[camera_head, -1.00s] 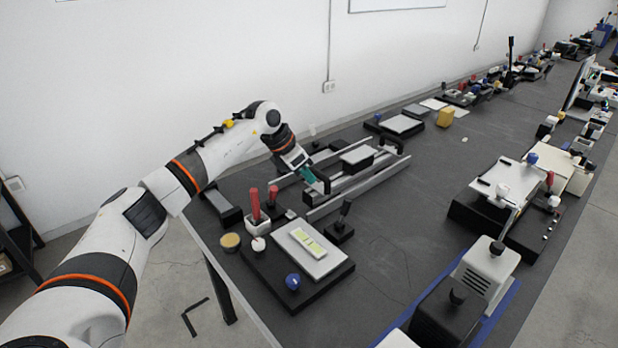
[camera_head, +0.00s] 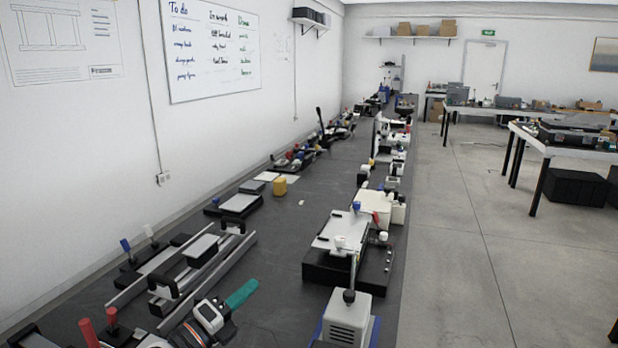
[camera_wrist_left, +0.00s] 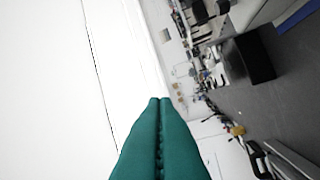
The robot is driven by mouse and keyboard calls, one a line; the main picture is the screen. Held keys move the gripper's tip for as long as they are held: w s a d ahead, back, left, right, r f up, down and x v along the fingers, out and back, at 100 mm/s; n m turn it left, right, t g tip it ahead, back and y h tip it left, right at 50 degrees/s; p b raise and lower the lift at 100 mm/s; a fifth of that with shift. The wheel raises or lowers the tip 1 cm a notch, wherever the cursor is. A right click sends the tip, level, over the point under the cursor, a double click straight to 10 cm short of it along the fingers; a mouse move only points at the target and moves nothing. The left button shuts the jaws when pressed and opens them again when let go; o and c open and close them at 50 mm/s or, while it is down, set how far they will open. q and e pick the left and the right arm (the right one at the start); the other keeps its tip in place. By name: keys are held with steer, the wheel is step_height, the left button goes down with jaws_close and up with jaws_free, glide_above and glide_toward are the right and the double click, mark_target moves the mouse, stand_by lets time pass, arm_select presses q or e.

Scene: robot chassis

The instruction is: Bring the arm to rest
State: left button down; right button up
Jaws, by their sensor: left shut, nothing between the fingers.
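My left gripper (camera_head: 241,293) shows low in the head view, its teal fingers pressed together with nothing between them. It points up and to the right over the dark bench, to the right of a rail fixture (camera_head: 200,285). The wrist behind it is white and dark. In the left wrist view the two teal fingers (camera_wrist_left: 160,101) meet along their length, with bench, wall and floor beyond. My right gripper is in neither view.
The long dark bench (camera_head: 280,237) runs away along the wall. A black block with a white plate (camera_head: 340,230) and a grey machine (camera_head: 347,318) stand right of the gripper. Red handles (camera_head: 89,332) stand at lower left. The bench's middle strip is mostly clear.

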arm_select(q)
steer(key=s+a+f+n+g+y, duration=0.2)
steer(key=s+a+f+n+y, duration=0.1)
steer(key=s+f+n, duration=0.3)
steer(key=s+a+f+n+g+y, duration=0.3)
steer(key=s+f+n+y, duration=0.3)
steer(key=s+n, duration=0.3)
steer(key=s+a+f+n+g+y, duration=0.2)
steer(key=s+f+n+y, duration=0.3)
steer(key=s+f+n, duration=0.3)
steer(key=shift+s+a+n, duration=0.1)
steer(key=shift+a+n, duration=0.35)
steer(key=shift+n, duration=0.4)
steer(key=shift+a+n, duration=0.4)
steer(key=shift+n, duration=0.45)
steer(key=s+d+f+n+g+h, duration=0.15)
steer(key=s+g, duration=0.35)
steer(key=s, duration=0.6)
step_height(320, 180, down, 28)
steer(key=s+g, duration=0.2)
steer(key=s, duration=0.1)
steer(key=s+a+f, duration=0.2)
steer(key=s+f, duration=1.3)
steer(key=shift+s+a+g, duration=0.15)
steer(key=shift+a+g, duration=0.25)
steer(key=shift+f, duration=0.1)
